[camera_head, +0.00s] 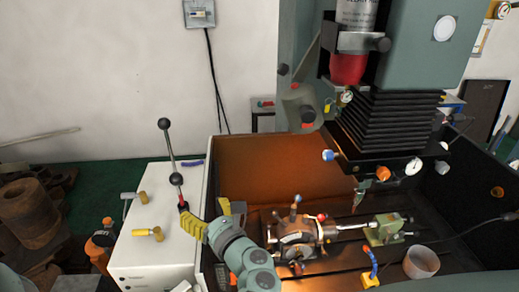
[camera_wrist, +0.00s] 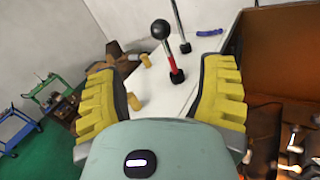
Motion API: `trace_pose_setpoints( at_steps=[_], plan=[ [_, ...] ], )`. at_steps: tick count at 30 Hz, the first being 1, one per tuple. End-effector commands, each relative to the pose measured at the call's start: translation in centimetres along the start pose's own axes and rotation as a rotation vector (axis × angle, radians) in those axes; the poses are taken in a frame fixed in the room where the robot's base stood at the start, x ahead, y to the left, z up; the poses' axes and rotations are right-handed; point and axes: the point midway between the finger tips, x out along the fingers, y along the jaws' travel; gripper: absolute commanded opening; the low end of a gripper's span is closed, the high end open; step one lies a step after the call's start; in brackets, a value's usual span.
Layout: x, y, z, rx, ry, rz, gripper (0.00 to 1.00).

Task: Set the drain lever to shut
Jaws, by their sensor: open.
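My gripper (camera_head: 213,217) is open and empty at the right edge of a white cabinet (camera_head: 150,262). In the wrist view its yellow fingers (camera_wrist: 162,85) stand wide apart. A short lever with a black ball knob (camera_wrist: 160,29) and a red lower stem appears between them, apparently untouched. In the head view its knob (camera_head: 176,178) and red stem show just left of the fingers. A taller lever (camera_head: 164,123) with a dark ball stands behind it. Two brass valves (camera_head: 143,197) (camera_head: 157,234) with side handles sit on the left. No label shows which is the drain lever.
A brown-walled machine enclosure (camera_head: 262,168) adjoins the cabinet on the right, with an indexing chuck (camera_head: 295,235) inside. A blue curved handle (camera_head: 192,163) lies at the cabinet's back edge. An orange bottle-like object (camera_head: 102,240) stands left of the cabinet.

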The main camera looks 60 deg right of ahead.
Motion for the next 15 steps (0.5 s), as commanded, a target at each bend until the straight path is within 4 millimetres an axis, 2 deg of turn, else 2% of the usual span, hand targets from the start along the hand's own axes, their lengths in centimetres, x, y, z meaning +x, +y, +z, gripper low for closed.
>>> trace_pose_setpoints(
  at_steps=[5,15],
  plan=[
    [1.5,0.0,0.4,-0.001,0.0,0.002,0.69],
    [6.0,0.0,0.3,-0.002,0.0,0.0,0.69]
  ],
)
